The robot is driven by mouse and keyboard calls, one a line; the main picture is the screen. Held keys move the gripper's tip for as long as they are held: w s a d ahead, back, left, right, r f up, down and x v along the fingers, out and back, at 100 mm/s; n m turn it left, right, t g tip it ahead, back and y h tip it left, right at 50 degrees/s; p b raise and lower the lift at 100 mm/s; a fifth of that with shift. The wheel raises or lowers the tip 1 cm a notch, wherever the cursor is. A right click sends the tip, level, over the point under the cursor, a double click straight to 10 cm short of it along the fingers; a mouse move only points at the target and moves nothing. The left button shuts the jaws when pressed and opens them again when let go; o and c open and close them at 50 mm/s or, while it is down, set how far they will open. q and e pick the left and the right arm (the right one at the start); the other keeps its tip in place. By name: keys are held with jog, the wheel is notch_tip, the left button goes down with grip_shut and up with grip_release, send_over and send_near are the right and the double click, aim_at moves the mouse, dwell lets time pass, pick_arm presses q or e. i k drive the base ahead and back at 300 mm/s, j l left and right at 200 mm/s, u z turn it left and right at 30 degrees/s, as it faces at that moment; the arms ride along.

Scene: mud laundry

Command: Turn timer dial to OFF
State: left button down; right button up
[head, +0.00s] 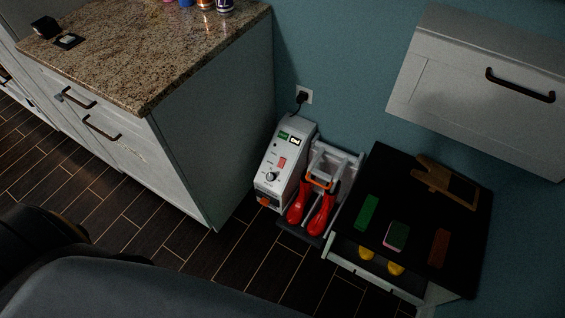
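The timer dial (271,175) is a small dark knob low on the sloped front of a light grey machine (296,137). The machine stands on the floor against the teal wall, right of the granite-topped cabinet. Above the dial are a red switch (282,162) and small green and white labels; the dial's markings and pointer are too small to read. An orange part (264,200) sits at the machine's lower left. Neither gripper shows in the head view. Large dark shapes at the lower left look like parts of my own body.
A rack with red boots (321,214) stands right of the machine. A black-topped bench (400,172) with brushes and a wooden piece is beyond it. The granite counter (150,45) bounds the left. A plug (302,97) is in the wall outlet. A cabinet (480,85) hangs upper right.

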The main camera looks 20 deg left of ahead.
aim_at(270, 177)
jog(key=j+z, duration=0.35)
jog(key=j, duration=0.25)
jog(key=j+z, duration=0.35)
jog(key=j, duration=0.25)
